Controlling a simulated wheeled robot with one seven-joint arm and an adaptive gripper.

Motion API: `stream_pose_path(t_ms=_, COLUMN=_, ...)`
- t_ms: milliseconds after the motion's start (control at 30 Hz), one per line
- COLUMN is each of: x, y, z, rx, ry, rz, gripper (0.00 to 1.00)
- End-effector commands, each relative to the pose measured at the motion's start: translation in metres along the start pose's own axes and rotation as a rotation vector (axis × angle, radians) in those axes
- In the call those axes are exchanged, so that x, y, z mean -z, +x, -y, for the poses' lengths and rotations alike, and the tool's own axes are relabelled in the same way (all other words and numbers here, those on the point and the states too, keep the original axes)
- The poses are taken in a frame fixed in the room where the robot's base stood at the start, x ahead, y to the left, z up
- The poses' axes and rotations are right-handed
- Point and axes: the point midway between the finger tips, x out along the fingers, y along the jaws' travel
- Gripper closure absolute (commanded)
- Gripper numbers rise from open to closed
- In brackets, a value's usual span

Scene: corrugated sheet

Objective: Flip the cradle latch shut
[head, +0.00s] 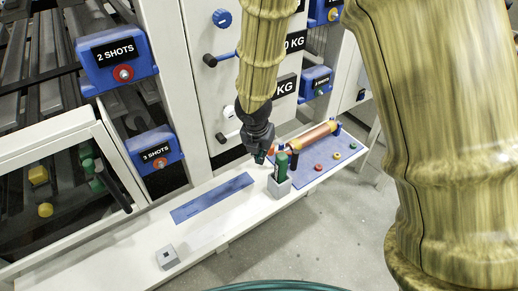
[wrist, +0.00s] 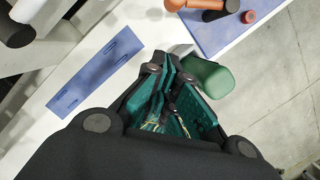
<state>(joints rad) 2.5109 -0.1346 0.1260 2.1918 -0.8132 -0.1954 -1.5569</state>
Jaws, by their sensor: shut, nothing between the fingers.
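An orange cylinder (head: 314,137) lies above a blue panel (head: 330,165) on the white bench, with dark supports at its two ends, which look like the cradle. I cannot make out the latch or its position. In the wrist view only one end of the orange cylinder (wrist: 200,4) shows, at the top edge. My gripper (head: 262,157) is shut and empty, left of the cylinder and close to a green upright object (head: 281,165) in a grey holder. In the wrist view my gripper (wrist: 170,88) has its teal fingers together, with the green object (wrist: 207,77) just right of them.
Coloured round knobs (head: 320,167) sit on the blue panel. A blue slotted strip (head: 213,198) and a small grey block (head: 167,257) lie on the bench to the left. A white cabinet with blue boxes (head: 155,147) stands behind. Bare floor lies in front.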

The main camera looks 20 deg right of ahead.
Motion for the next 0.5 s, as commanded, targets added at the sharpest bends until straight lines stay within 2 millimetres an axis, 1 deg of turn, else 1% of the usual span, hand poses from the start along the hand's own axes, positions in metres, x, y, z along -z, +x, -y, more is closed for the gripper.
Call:
stream_pose_path(t_ms=33, x=0.001, y=0.009, z=0.000, rx=0.003, ry=-0.002, rz=-0.001, gripper=1.00)
stream_pose_path(t_ms=200, x=0.001, y=0.031, z=-0.001, rx=0.001, ry=-0.001, rz=0.000, gripper=1.00)
stream_pose_path(t_ms=500, x=0.002, y=0.063, z=-0.003, rx=-0.001, ry=-0.003, rz=0.000, gripper=1.00)
